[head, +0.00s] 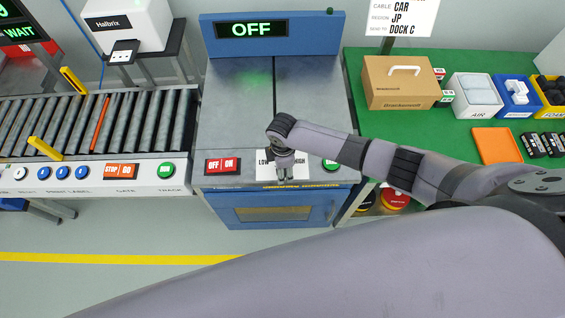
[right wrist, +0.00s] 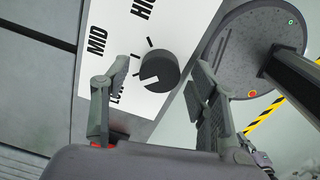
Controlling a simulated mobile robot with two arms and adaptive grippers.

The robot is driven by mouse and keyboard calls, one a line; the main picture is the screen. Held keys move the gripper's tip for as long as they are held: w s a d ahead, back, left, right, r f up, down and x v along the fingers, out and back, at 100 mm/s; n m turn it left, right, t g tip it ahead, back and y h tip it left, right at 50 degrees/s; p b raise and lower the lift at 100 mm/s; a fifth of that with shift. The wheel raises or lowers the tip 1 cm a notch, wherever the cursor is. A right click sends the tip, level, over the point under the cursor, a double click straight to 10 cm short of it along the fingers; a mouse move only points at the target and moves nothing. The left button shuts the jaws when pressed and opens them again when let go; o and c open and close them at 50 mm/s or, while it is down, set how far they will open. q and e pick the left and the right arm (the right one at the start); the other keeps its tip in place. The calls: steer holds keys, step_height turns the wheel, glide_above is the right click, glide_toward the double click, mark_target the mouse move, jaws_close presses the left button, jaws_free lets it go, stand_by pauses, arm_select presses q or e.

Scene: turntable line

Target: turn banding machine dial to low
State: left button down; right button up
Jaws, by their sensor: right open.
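The banding machine (head: 235,95) has a grey top, and its display (head: 251,29) reads OFF. Its white dial plate (head: 300,172) is at the front edge, with LOW and HIGH partly showing. The dial is hidden by my right gripper (head: 285,178) in the head view. In the right wrist view the dark round dial (right wrist: 158,70) sits on the plate marked LOW, MID and HIGH. Its pale pointer mark lies at the lower left, on the LOW side; the exact setting is unclear. My right gripper (right wrist: 155,90) is open, its fingers on either side of the dial, apparently apart from it.
Red OFF and ON buttons (head: 222,165) lie left of the plate, and a green button (head: 331,164) lies right of it. A roller conveyor (head: 140,118) stands at left. A green bench (head: 450,130) at right holds a cardboard box (head: 400,82) and bins.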

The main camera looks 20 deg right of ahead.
step_height(320, 180, up, 12)
stand_by(0.4)
steer(key=shift+s, duration=0.1)
stand_by(0.3)
